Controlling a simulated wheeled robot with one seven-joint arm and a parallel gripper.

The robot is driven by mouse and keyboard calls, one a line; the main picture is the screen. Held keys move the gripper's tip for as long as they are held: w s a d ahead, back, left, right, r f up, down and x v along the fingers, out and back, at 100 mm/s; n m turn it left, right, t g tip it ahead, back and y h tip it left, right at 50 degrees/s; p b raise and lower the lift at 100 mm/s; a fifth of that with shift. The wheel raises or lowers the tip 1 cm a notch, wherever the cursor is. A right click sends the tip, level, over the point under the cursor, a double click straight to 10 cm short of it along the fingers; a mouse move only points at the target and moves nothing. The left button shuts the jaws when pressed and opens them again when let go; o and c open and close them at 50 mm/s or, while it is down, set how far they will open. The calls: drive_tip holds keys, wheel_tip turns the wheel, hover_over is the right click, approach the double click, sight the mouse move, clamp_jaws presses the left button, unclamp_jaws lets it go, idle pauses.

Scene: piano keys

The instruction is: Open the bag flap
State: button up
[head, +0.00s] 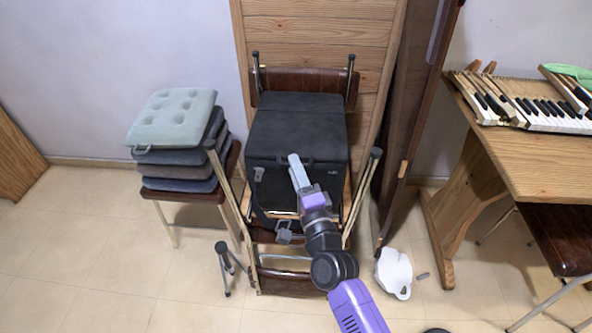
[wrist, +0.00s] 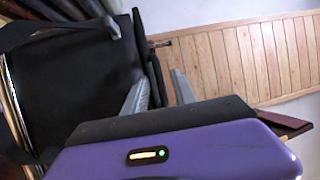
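A black box-shaped bag (head: 270,135) sits on a folding chair in the head view. Its dark upper panel, the flap as far as I can tell, appears to lie flat across the top. A strap with a grey buckle (head: 283,233) hangs down the front. My gripper (head: 297,162) is over the bag's front upper edge, its fingers pale grey. Whether a finger touches the bag is not clear.
A stool with stacked cushions (head: 172,120) stands left of the bag. Chair legs flank the bag closely. A wooden desk (head: 545,165) with piano keys is at the right. A white object (head: 393,272) and a small tripod (head: 226,268) are on the floor.

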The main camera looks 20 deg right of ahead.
drive_tip(key=shift+c, duration=0.4)
clamp_jaws()
idle(0.9)
